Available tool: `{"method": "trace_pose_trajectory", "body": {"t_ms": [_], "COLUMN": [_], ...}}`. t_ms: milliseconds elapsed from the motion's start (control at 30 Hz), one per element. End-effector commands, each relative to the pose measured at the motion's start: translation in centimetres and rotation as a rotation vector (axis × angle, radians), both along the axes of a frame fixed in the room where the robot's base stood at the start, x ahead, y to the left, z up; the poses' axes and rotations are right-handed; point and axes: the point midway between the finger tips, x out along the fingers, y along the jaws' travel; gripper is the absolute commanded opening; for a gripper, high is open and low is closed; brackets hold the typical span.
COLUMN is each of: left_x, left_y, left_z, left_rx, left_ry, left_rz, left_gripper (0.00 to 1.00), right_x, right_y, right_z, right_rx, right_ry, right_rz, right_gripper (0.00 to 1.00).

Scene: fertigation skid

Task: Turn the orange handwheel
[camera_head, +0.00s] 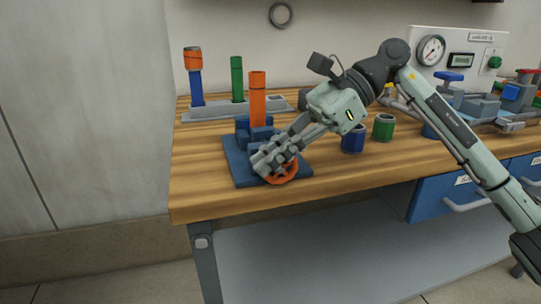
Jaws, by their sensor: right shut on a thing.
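The orange handwheel (283,177) is at the front of a blue base plate (240,172) near the table's front edge. An orange vertical pipe (258,98) rises from the blue fitting behind it. My right gripper (271,165) reaches in from the right and is shut on the handwheel. Its fingers cover the wheel's upper left part, and only the lower and right rim shows. My left gripper is not in view.
A blue cup (353,138) and a green cup (384,127) stand right of the gripper. A grey rack (215,112) with blue and green cylinders is behind. A gauge panel (458,55) and valve parts are at the right. The wooden tabletop's (200,180) left front is clear.

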Motion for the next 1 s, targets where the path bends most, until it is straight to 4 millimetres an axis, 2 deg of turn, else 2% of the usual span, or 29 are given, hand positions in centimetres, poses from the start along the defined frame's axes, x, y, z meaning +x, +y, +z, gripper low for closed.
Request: {"method": "trace_pose_trajectory", "body": {"t_ms": [233, 267, 300, 667, 833, 1000], "left_x": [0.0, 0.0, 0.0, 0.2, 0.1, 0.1], "left_y": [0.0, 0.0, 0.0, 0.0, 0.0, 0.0], "left_z": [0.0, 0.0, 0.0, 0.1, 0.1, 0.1], "left_rx": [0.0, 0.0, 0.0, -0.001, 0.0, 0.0], "left_ry": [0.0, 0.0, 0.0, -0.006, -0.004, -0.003], "left_rz": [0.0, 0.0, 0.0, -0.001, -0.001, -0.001], "left_gripper": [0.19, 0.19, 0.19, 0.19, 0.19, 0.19], "right_x": [0.0, 0.0, 0.0, 0.1, 0.7, 1.7], "right_y": [0.0, 0.0, 0.0, -0.3, -2.1, -5.0], "right_z": [0.0, 0.0, 0.0, 0.2, 1.6, 3.8], "right_rx": [0.0, 0.0, 0.0, 0.001, 0.001, 0.001], "right_ry": [-0.001, -0.001, -0.001, -0.001, -0.002, -0.002], "right_rz": [-0.001, -0.001, -0.001, -0.002, -0.003, -0.005], "right_gripper": [0.0, 0.14, 0.19, 0.19, 0.19, 0.19]}}
